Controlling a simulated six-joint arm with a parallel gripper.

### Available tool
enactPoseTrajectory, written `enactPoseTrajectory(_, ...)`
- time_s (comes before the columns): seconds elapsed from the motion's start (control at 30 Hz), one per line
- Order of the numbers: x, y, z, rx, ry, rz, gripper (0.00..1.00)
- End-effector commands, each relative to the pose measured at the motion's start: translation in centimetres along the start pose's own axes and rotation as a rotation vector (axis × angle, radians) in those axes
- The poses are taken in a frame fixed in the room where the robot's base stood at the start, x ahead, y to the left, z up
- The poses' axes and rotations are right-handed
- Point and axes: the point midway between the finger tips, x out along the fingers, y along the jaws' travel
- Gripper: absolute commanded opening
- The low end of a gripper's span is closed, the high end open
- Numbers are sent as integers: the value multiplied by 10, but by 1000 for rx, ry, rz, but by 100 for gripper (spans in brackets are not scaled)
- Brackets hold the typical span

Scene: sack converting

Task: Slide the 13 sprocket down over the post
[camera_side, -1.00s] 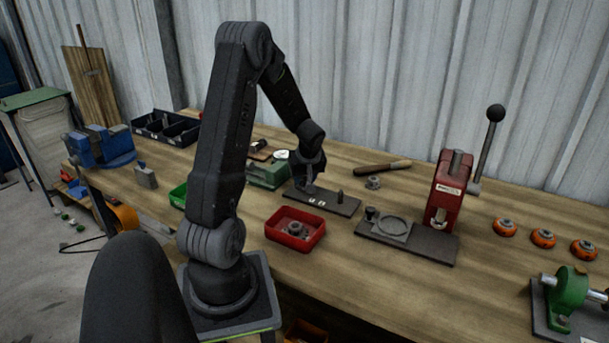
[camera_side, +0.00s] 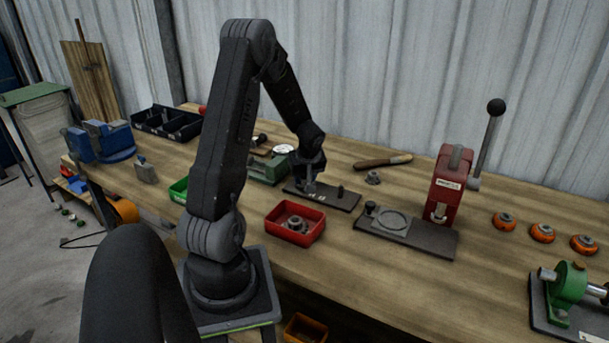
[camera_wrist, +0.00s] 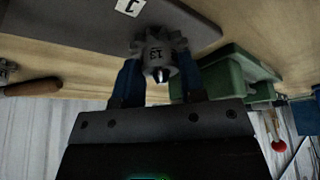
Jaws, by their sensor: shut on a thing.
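The 13 sprocket (camera_wrist: 153,45), grey and toothed with "13" on its face, is between the two blue fingers of my gripper (camera_wrist: 158,68) in the wrist view. My gripper is shut on it. A shiny tip (camera_wrist: 161,74), seemingly the post's top, shows at the sprocket's hub. How far the sprocket is down around it cannot be told. In the side view my gripper (camera_side: 310,186) is low over the left part of a dark plate (camera_side: 326,200). The sprocket and the post under it are hidden or too small there. A second short dark post (camera_side: 340,191) stands to the right.
A red tray (camera_side: 295,236) with a toothed part lies in front of the plate. A green fixture (camera_side: 268,172) is close on the left. A red press (camera_side: 448,187) stands to the right. A wooden-handled tool (camera_side: 383,162) and small grey part (camera_side: 373,178) lie behind the plate.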

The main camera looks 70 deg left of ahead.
Motion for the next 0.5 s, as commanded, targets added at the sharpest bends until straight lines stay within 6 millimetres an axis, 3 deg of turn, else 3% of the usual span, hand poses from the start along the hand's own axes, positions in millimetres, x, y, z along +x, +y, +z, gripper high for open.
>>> enactPoseTrajectory(0.13,0,0,0,0,1,1,0)
enactPoseTrajectory(0.17,0,0,0,0,1,1,39)
enactPoseTrajectory(0.43,0,0,0,-1,1,1,65)
enactPoseTrajectory(0.5,0,0,0,0,1,0,67)
